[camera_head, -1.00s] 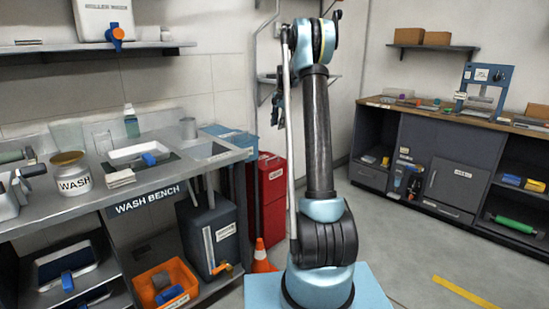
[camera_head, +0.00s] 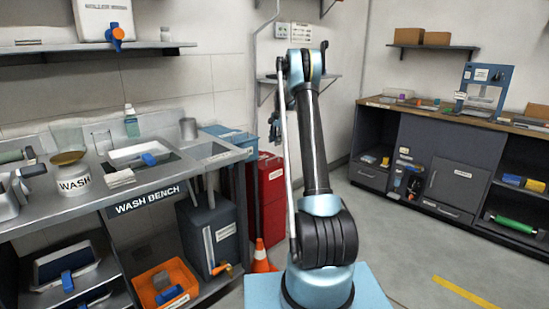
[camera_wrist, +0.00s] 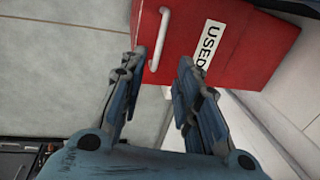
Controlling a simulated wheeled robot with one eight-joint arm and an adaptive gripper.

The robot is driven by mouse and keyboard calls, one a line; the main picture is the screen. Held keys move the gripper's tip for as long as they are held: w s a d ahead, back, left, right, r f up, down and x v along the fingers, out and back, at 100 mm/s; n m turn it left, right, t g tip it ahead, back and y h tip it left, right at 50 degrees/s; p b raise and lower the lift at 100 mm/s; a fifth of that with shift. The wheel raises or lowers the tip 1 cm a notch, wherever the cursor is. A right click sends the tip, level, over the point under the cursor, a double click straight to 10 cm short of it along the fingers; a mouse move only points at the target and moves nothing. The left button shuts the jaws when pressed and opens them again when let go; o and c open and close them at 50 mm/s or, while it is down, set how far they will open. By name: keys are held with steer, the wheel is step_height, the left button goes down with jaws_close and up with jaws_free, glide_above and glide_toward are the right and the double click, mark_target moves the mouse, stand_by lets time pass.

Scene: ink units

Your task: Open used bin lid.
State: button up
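The used bin is a red box marked USED; its red face (camera_wrist: 225,35) fills the upper right of the wrist view. A white bar handle (camera_wrist: 160,40) is fixed on it. In the head view a red bin (camera_head: 271,185) stands right of the wash bench, its lid looking shut. My gripper (camera_wrist: 162,66) is open and empty. In the wrist view the handle's lower end appears between the two fingertips; I cannot tell whether they touch it or how far off it is. In the head view my gripper (camera_head: 275,132) is small and partly hidden by my arm, above the bin's front.
The wash bench (camera_head: 140,185) stands at left, with a dark container (camera_head: 212,235) and orange crate (camera_head: 163,284) below. An orange cone (camera_head: 261,256) stands in front of the red bin. A wall shelf (camera_head: 318,78) is behind my arm. Floor (camera_head: 400,250) at right is open.

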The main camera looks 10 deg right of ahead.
steer(key=f, duration=0.3)
steer(key=w+f, duration=0.1)
steer(key=f, duration=0.2)
steer(key=a+f, duration=0.1)
steer(key=f, duration=0.2)
steer(key=shift+w+a+f, duration=0.1)
steer(key=shift+w+f, duration=0.2)
steer(key=shift+f, duration=0.1)
